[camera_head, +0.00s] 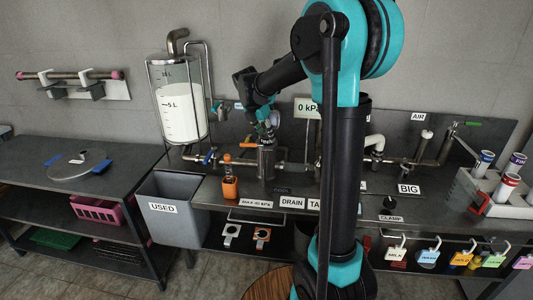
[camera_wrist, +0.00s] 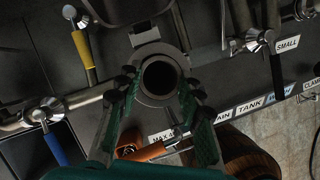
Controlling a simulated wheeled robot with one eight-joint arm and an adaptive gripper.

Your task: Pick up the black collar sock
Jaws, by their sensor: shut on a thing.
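In the wrist view, my gripper (camera_wrist: 157,88) has its two fingers at either side of a round open mouth with a dark rim, which I take for the black collar sock (camera_wrist: 160,58). The fingers are shut on it. In the head view, my gripper (camera_head: 266,122) points down over the upright metal housing (camera_head: 267,162) on the bench. The collar is too small to make out there, and I cannot tell how much of the sock is inside the housing.
A grey USED bin (camera_head: 172,232) stands left of the bench. An orange holder (camera_head: 230,188) is beside the housing. Pipes and valves, one with a blue handle (camera_wrist: 55,146), crowd around. A rack (camera_head: 468,192) holds tubes with coloured collars at right.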

